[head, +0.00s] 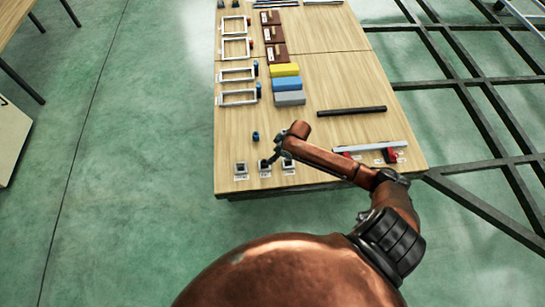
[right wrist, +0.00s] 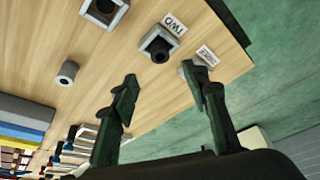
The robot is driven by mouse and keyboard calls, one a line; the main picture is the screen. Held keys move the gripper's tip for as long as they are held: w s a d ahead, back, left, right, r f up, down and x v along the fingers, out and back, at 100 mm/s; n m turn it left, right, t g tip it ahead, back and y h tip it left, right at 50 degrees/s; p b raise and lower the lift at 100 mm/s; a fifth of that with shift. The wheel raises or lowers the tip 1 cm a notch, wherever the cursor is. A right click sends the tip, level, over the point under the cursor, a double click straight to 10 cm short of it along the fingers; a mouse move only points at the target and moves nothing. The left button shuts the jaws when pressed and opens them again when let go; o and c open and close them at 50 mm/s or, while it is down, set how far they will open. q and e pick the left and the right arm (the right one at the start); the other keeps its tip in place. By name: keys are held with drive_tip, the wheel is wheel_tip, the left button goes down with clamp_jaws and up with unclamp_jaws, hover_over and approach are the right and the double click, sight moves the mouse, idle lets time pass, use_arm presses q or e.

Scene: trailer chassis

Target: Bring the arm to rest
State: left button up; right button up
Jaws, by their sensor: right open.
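My right arm reaches in from the right over the near part of the wooden table. Its gripper (head: 274,158) hangs above the row of small square holders at the near edge. In the right wrist view the two dark fingers (right wrist: 160,78) are spread apart with nothing between them. The holder (right wrist: 153,43) by the label TWO has a dark round centre and lies just past the fingertips. The holder by the label THREE is mostly hidden behind a finger. My left gripper is not in view.
A dark chassis frame (head: 468,88) stands at the right.

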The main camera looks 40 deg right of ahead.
drive_tip(key=shift+r, duration=0.1)
idle(0.5)
